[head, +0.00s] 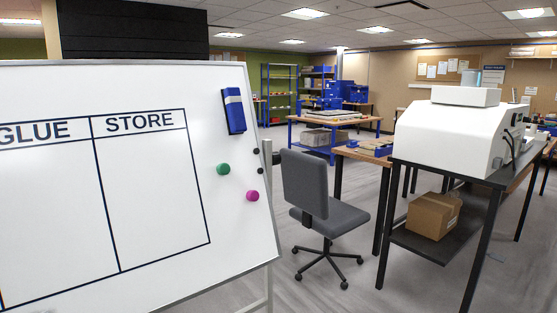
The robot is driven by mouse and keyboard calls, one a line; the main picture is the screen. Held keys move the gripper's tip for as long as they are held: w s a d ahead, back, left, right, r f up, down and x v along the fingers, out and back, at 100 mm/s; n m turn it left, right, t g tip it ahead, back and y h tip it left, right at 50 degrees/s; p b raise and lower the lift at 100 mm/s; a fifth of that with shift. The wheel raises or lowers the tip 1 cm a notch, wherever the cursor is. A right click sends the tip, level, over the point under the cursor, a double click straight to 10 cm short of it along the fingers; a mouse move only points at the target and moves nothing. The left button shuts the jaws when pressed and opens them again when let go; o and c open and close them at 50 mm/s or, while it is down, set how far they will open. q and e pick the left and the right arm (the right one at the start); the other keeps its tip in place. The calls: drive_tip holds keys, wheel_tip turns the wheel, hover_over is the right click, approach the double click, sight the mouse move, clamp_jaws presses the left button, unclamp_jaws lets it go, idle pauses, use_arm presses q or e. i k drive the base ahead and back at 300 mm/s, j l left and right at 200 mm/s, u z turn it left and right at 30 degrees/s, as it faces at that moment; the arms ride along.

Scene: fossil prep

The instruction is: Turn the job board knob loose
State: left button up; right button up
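The job board (160,240) is a whiteboard filling the left of the head view, with columns headed GLUE and STORE. It looks tilted in the picture. At its right edge a pale stand post (267,152) shows, with a small dark part (276,158) beside it that looks like the knob. It is too small to tell whether it is tight or loose. A blue eraser (233,111), a green magnet (223,169) and a magenta magnet (252,196) are on the board. Neither of my grippers is in view.
A grey office chair (325,200) stands just right of the board. Further right, a dark table (455,172) carries a white machine (450,138), with a cardboard box (433,215) on its lower shelf. Grey floor is clear between chair and board and in front.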

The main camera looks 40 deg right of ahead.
sight(276, 157)
drive_tip(key=l+u, duration=0.1)
drive_tip(key=l, duration=0.7)
drive_tip(key=l+u, duration=0.1)
drive_tip(key=l, duration=0.75)
drive_tip(key=l+u, duration=0.1)
drive_tip(key=l, duration=0.7)
drive_tip(key=k+l, duration=0.1)
drive_tip(key=l, duration=0.75)
drive_tip(key=l+u, duration=0.15)
drive_tip(key=l, duration=0.65)
drive_tip(key=z, duration=0.85)
drive_tip(key=i+l+z, duration=0.1)
drive_tip(key=l+z, duration=0.25)
drive_tip(key=i+l+z, duration=0.1)
drive_tip(key=z, duration=0.25)
drive_tip(key=i+l+z, duration=0.1)
drive_tip(key=z, duration=0.25)
drive_tip(key=i+j+u, duration=0.25)
drive_tip(key=i+u, duration=0.2)
drive_tip(key=i+j+u, duration=0.1)
drive_tip(key=i+u, duration=0.75)
drive_tip(key=i+l+u, duration=0.2)
drive_tip(key=i+u, duration=0.65)
drive_tip(key=i, duration=1.2)
drive_tip(key=i+j+u, duration=0.1)
drive_tip(key=i+u, duration=0.7)
drive_tip(key=i+l+u, duration=0.2)
drive_tip(key=i+u, duration=0.3)
drive_tip(key=u, duration=1.75)
